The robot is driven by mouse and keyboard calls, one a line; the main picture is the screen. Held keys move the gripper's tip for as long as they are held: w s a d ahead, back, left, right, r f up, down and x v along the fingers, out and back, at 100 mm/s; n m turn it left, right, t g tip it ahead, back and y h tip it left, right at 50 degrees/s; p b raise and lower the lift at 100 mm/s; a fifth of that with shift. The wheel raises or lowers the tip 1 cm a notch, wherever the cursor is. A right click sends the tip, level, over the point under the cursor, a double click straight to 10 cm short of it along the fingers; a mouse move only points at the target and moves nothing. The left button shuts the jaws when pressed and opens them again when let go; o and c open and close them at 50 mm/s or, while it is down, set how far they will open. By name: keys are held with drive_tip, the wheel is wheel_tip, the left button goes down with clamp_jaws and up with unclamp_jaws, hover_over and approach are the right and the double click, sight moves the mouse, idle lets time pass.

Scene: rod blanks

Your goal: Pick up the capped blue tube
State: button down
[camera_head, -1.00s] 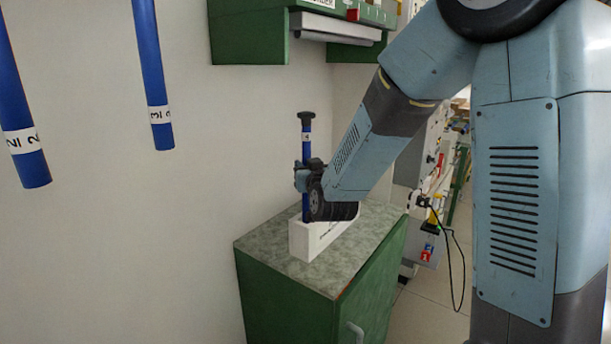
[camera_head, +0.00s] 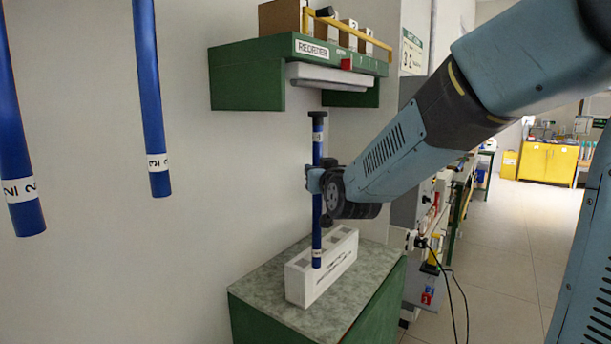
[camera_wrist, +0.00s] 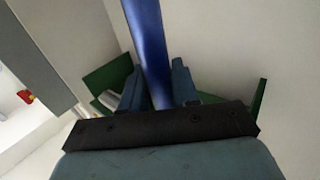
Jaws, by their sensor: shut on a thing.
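The capped blue tube (camera_head: 317,148) stands upright with a dark cap on top and a white band near its lower end. My gripper (camera_head: 315,181) is shut on it around mid-height. In the wrist view the tube (camera_wrist: 149,45) runs between the two fingers of my gripper (camera_wrist: 158,88). The white block (camera_head: 334,268) with square openings in its top sits on the cabinet below.
Two blue tubes, marked 2 (camera_head: 14,150) and 3 (camera_head: 149,90), hang at the left. A green shelf (camera_head: 240,75) with boxes is on the wall above, close to the tube's cap in the picture. The cabinet top (camera_head: 260,301) around the block is bare. Open floor lies at the right.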

drive_tip(key=s+d, duration=0.9)
drive_tip(key=d, duration=0.3)
drive_tip(key=shift+s, duration=0.25)
drive_tip(key=shift+r, duration=0.1)
drive_tip(key=shift+r, duration=0.4)
